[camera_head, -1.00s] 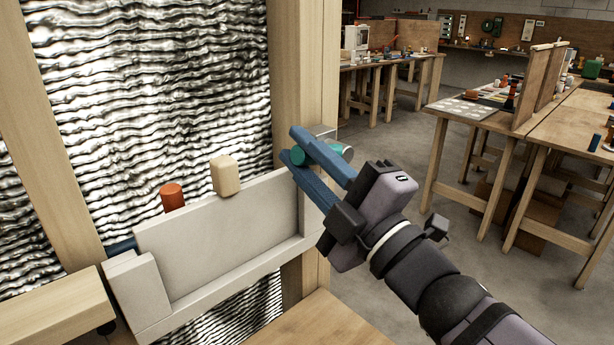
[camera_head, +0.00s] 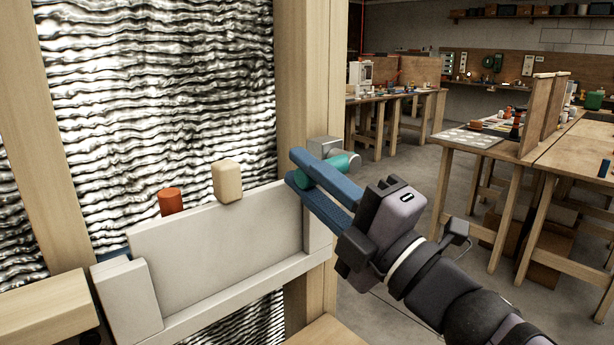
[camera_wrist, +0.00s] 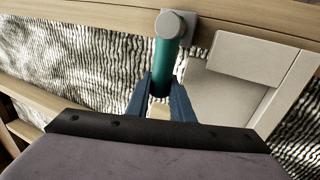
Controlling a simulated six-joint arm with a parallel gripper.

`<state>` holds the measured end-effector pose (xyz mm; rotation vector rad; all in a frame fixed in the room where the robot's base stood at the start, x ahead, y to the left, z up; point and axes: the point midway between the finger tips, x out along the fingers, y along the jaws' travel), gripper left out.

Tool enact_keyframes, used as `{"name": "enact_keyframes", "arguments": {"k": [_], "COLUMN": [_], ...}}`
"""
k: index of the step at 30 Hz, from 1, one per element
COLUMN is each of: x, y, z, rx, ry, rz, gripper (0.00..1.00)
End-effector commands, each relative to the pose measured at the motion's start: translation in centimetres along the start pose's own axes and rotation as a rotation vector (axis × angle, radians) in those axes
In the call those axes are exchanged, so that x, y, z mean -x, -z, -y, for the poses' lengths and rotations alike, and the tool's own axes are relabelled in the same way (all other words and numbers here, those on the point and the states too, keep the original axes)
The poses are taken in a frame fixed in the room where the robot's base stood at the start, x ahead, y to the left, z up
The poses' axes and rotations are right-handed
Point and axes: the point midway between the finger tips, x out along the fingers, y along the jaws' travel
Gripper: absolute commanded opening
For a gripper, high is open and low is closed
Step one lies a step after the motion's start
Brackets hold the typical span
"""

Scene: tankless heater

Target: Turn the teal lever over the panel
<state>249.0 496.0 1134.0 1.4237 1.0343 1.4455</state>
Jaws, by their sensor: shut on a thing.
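The teal lever (camera_head: 341,166) is a rounded bar beside the top right end of the pale panel (camera_head: 215,235). In the wrist view the teal lever (camera_wrist: 166,66) runs from a grey round cap (camera_wrist: 171,24) on a grey block down between my fingers. My gripper (camera_head: 300,170) has blue fingers, one on each side of the lever, and is shut on it. The wrist view also shows my gripper (camera_wrist: 161,88) around the lever's near part. The lever's far end toward the panel is partly hidden by the fingers.
A red knob (camera_head: 171,201) and a cream knob (camera_head: 227,181) stand at the panel's top edge. A wooden post (camera_head: 311,80) rises behind the lever. Workbenches (camera_head: 480,140) stand off to the right, with open floor between.

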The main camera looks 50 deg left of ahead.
Motion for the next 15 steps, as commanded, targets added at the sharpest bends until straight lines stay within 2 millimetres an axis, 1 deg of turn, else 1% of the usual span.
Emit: {"name": "enact_keyframes", "arguments": {"k": [1,3,11,15], "x": [0.01,0.01,0.02,0.49], "y": [0.04,0.03,0.02,-0.02], "z": [0.15,0.14,0.07,0.06], "rx": [0.004,0.003,0.001,0.001], "ry": [0.003,0.003,0.001,0.001], "rz": [-0.002,-0.001,0.000,0.001], "gripper": [0.25,0.40,0.40,0.40]}}
